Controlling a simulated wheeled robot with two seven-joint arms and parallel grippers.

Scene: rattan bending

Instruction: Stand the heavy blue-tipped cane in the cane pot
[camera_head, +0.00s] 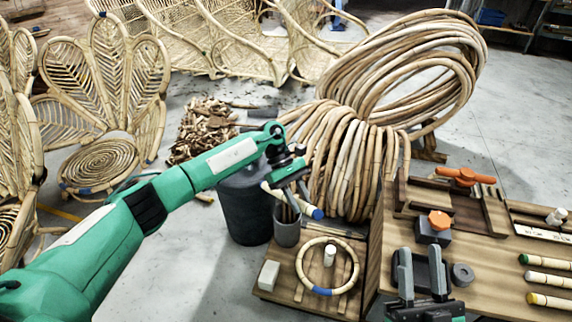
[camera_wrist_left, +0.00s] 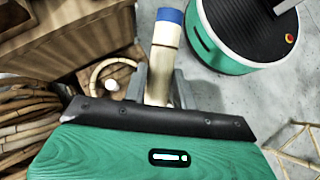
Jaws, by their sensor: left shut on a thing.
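My left gripper (camera_head: 292,190) is shut on the blue-tipped cane (camera_head: 308,207), a short pale piece with a blue end. The cane is tilted, its blue end lower and to the right in the head view. In the left wrist view the cane (camera_wrist_left: 163,60) sticks out between the fingers, blue end outward. The small grey cane pot (camera_head: 287,234) is just below the gripper, with thin sticks in it; the cane overlaps its rim in the picture, and I cannot tell whether they touch. My right gripper (camera_head: 421,272) is open and empty over the bench.
A large dark bin (camera_head: 240,212) stands left of the pot. A cane ring with a blue band (camera_head: 322,291) and a white block (camera_head: 269,275) lie on the low wooden board. Rattan coils (camera_head: 350,165) rise behind. Canes with coloured tips (camera_head: 548,279) lie at right.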

